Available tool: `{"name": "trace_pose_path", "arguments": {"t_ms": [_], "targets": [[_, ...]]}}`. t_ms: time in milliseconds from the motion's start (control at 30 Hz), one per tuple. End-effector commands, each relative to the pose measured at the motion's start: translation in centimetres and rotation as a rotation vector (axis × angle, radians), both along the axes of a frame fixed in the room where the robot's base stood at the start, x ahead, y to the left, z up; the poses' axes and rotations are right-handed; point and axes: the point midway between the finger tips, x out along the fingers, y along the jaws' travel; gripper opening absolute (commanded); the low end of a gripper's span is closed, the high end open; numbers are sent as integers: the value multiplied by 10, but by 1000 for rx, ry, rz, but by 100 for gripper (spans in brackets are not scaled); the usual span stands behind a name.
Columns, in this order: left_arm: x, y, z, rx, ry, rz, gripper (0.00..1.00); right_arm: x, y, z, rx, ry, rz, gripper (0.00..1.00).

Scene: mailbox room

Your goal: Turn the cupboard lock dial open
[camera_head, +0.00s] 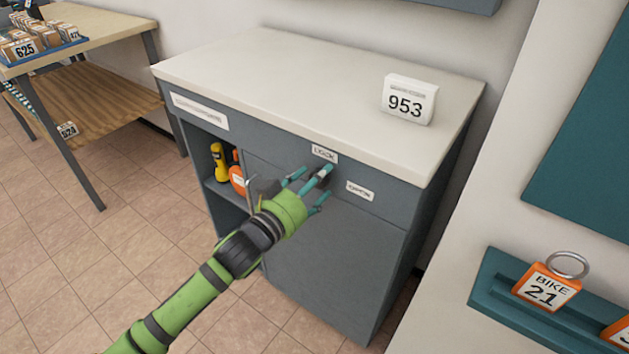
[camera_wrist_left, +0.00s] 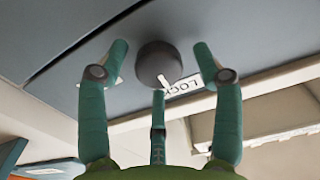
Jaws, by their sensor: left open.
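The grey cupboard (camera_head: 325,275) stands against the wall with a pale top. Its lock dial (camera_wrist_left: 159,62) is a dark round knob on the cupboard front in the left wrist view, with a white pointer mark toward the LOCK label (camera_wrist_left: 183,87). The same label shows in the head view (camera_head: 324,153), with an OPEN label (camera_head: 360,190) to its right. My left gripper (camera_head: 310,185) is open at the cupboard front. In the left wrist view its fingers (camera_wrist_left: 162,75) are spread around the dial, apart from it. The gripper hides the dial in the head view.
A white 953 block (camera_head: 409,99) stands on the cupboard top. A yellow torch (camera_head: 219,161) and an orange item (camera_head: 237,178) are in the open shelf at left. A table (camera_head: 100,25) with parcels is at far left. A teal rack (camera_head: 500,285) with orange tags is at right.

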Motion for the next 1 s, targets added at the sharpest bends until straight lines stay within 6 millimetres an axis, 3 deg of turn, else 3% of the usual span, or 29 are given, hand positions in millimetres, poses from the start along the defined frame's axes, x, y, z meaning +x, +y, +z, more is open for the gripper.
{"name": "trace_pose_path", "arguments": {"t_ms": [167, 200, 300, 333, 1000], "targets": [[0, 0, 0, -1, -1, 0, 66, 0, 0, 0, 0, -1, 0, 53], [0, 0, 0, -1, -1, 0, 58, 1, 0, 0, 0, -1, 0, 53], [0, 0, 0, -1, -1, 0, 18, 1, 0, 0, 0, -1, 0, 53], [0, 0, 0, -1, -1, 0, 12, 1, 0, 0, -1, -1, 0, 53], [1, 0, 6, 63, -60, 2, 11, -10, -2, 3, -6, 27, -3, 53]]}}
